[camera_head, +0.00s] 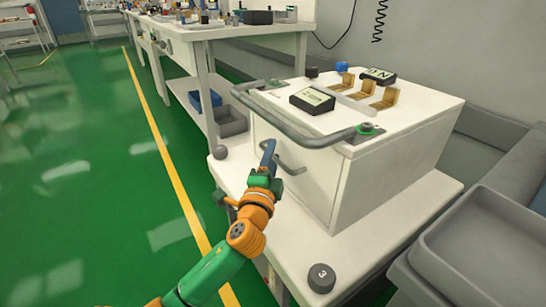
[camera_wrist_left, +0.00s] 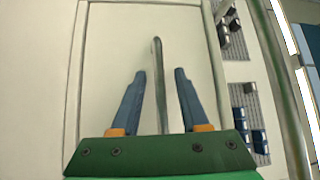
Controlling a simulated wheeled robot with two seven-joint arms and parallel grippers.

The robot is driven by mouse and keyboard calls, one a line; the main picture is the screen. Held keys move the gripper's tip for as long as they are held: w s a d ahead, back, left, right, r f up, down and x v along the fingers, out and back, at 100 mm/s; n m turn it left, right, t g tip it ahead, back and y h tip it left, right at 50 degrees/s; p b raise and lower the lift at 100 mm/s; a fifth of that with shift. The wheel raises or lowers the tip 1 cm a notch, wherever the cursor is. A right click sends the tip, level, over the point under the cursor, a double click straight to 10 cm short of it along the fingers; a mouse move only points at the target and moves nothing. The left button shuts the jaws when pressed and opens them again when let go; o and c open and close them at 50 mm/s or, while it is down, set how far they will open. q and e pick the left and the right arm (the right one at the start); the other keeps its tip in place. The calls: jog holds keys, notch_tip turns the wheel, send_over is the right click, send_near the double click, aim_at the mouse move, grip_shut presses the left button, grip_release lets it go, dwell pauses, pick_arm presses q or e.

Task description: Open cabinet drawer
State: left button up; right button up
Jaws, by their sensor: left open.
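The white cabinet (camera_head: 395,160) stands on a white cart, with its front facing left in the head view. Its front panel carries a small grey drawer handle (camera_head: 286,163), partly hidden by my left gripper (camera_head: 270,157). In the left wrist view the drawer front (camera_wrist_left: 115,60) looks closed. The handle (camera_wrist_left: 158,85) stands out from it, seen nearly edge-on between the two blue fingers of my left gripper (camera_wrist_left: 159,74). The fingers are open, with a gap to the handle on each side. My right gripper is in neither view.
A thick grey rail (camera_head: 290,130) runs along the cabinet's top front edge, just above my gripper. Grey bins (camera_head: 490,245) stand at the right. A long white workbench (camera_head: 205,70) extends behind. The green floor at the left is clear.

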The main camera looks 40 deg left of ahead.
pick_arm(q)
grip_shut()
dwell(1.4)
